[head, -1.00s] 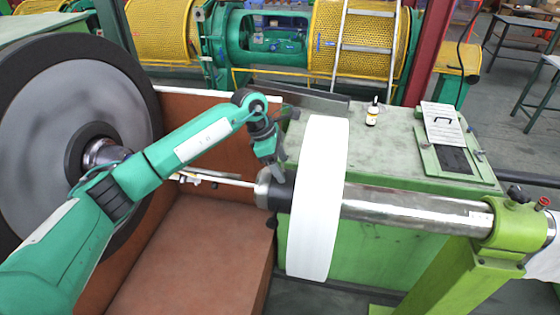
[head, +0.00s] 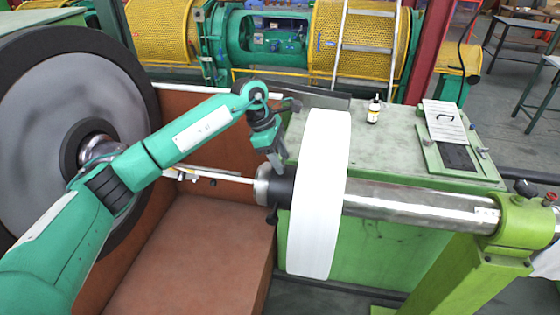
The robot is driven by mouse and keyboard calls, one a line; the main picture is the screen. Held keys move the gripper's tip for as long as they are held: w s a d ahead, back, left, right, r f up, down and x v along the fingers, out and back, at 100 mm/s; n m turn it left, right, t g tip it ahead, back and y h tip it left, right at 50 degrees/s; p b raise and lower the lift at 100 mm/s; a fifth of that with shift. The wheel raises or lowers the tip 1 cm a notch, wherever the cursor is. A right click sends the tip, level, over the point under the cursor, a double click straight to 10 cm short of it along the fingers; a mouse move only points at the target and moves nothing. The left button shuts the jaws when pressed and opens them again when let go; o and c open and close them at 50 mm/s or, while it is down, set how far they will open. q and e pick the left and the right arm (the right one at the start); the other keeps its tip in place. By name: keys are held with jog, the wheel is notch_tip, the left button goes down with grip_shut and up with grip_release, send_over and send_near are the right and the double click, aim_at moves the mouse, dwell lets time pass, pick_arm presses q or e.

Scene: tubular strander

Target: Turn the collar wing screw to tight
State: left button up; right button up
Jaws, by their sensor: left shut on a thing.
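The dark collar (head: 281,190) sits on the steel shaft (head: 410,203), between the shaft's rounded left end and a wide white roll (head: 320,195). My left gripper (head: 278,165) reaches down from above and is shut at the top of the collar. The wing screw is too small and too covered by the fingers to make out; the fingers close where it meets the collar. A small dark knob (head: 271,214) hangs at the collar's lower left side. My right gripper is not in view.
A large black-rimmed reel (head: 50,110) stands at the left. A green cabinet (head: 400,155) behind the shaft carries a small bottle (head: 373,110) and a clipboard-like plate (head: 442,120). A green stand (head: 470,265) bears the shaft's right end. A brown box (head: 200,250) lies below.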

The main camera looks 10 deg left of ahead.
pick_arm(q)
jog(key=o, duration=1)
jog(key=b+v, duration=0.5)
jog(key=v, duration=0.9)
